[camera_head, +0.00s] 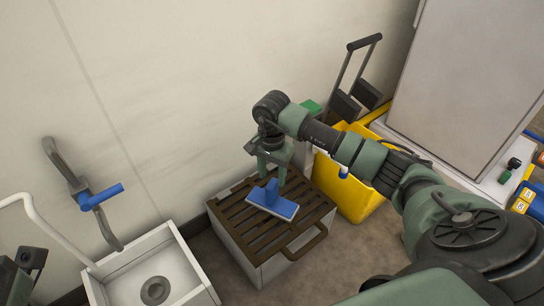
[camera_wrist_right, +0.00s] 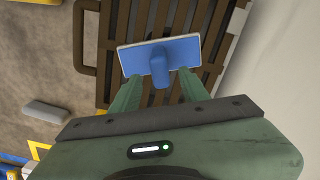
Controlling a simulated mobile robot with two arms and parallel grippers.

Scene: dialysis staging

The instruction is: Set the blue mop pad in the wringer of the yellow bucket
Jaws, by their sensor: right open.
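The blue mop pad (camera_head: 272,203) lies flat on the brown slatted top of a pale box, with a raised blue block on it. It also shows in the right wrist view (camera_wrist_right: 185,50). My right gripper (camera_head: 271,178) is open just above the pad. In the right wrist view its two fingers (camera_wrist_right: 159,80) stand apart, one on each side of the blue block; I cannot tell whether they touch it. The yellow bucket (camera_head: 352,198) stands right of the box, partly behind my right arm. Its wringer (camera_head: 345,105) shows dark plates and a tall handle. My left gripper is not identifiable.
The slatted box (camera_head: 240,236) has a brown handle at its front. A white basin (camera_head: 107,290) with a drain stands left, below a wall pipe with a blue lever (camera_head: 101,197). A white cabinet (camera_head: 465,70) stands right of the bucket. Bare floor (camera_head: 340,260) lies in front.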

